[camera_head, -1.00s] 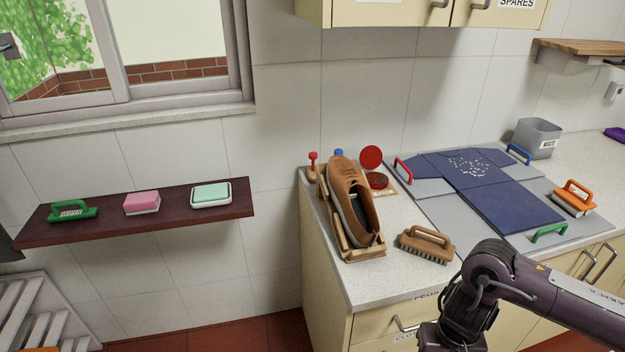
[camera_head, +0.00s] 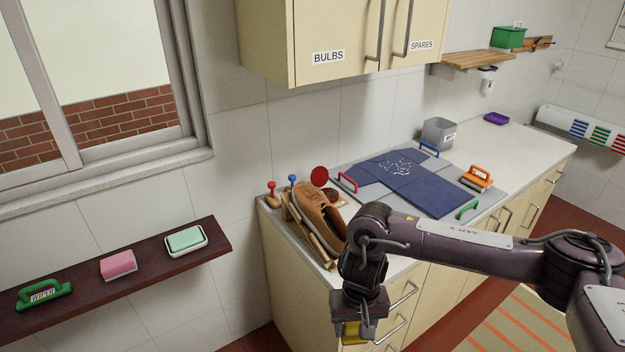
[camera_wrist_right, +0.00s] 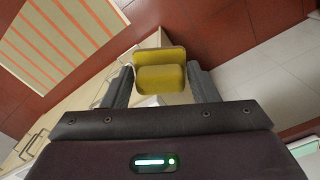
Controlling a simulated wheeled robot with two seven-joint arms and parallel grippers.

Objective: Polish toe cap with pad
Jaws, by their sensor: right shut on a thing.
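A brown shoe (camera_head: 319,210) rests tilted on a wooden stand (camera_head: 325,251) at the counter's left end. Its toe end points up toward the wall, and my right arm hides part of the shoe's near end. A round red lid (camera_head: 319,177) and an open red tin (camera_head: 331,196) are behind the shoe. My right gripper (camera_head: 352,330) is shut on a yellow pad and hangs in front of the counter, lower than the shoe and apart from it. In the right wrist view the yellow pad (camera_wrist_right: 160,77) sits between the two fingers. My left gripper is not in view.
A dark shelf (camera_head: 95,291) at left holds a green wiper, a pink sponge and a green-topped block. Red and blue knobbed items (camera_head: 272,190) stand behind the shoe. Cupboards (camera_head: 330,40) hang above.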

